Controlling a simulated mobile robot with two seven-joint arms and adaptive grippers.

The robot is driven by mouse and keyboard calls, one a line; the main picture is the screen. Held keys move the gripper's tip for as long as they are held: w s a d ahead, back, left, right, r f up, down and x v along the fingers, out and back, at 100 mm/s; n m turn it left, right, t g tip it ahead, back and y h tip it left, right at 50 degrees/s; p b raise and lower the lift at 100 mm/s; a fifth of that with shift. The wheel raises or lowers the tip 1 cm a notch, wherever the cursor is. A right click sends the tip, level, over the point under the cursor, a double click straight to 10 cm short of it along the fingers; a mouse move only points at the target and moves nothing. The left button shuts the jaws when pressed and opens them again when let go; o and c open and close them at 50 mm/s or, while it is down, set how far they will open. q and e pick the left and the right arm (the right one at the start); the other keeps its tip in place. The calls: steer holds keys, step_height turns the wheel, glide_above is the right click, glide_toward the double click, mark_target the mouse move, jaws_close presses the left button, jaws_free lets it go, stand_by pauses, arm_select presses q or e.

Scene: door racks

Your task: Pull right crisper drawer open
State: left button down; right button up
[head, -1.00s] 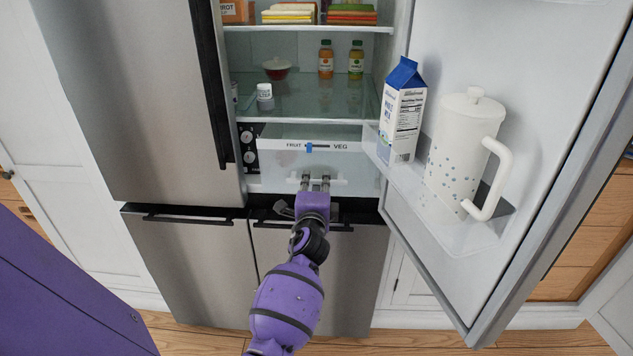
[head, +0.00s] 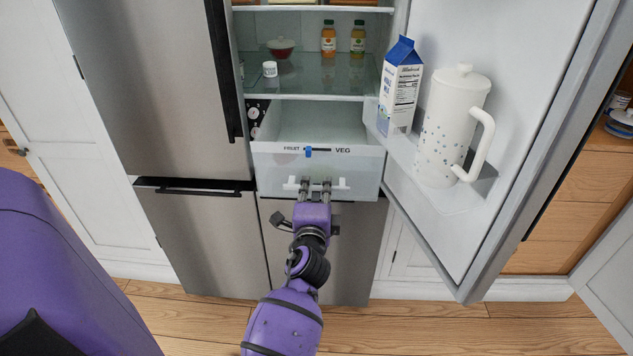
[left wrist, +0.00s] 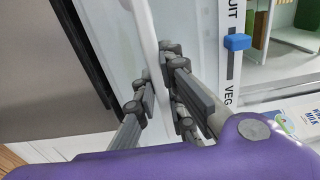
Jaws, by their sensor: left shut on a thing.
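The right crisper drawer (head: 348,168) is a clear-white bin with a FRUIT/VEG slider on its front. It stands partly pulled out of the fridge, with its empty-looking inside showing from above. A white bar handle (head: 292,185) runs across its lower front. My left gripper (head: 316,184) is shut on that handle, near the middle of the drawer front. In the left wrist view the fingers (left wrist: 160,92) sit on both sides of the white handle (left wrist: 150,50). The blue slider (left wrist: 237,42) shows beside them. My right gripper is not in view.
The open right fridge door (head: 520,130) holds a milk carton (head: 399,88) and a white pitcher (head: 452,130) to the drawer's right. The left fridge door (head: 150,90) is closed. A glass shelf with bottles lies above. The wooden floor (head: 430,330) in front is clear.

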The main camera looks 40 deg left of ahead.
arm_select(q)
steer(key=shift+s, duration=0.1)
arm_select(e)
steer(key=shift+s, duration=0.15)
arm_select(q)
steer(key=c, duration=1.8)
jaws_free()
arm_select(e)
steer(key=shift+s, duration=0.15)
arm_select(q)
steer(key=v, duration=0.7)
steer(key=shift+s, duration=0.25)
steer(key=shift+d, duration=0.15)
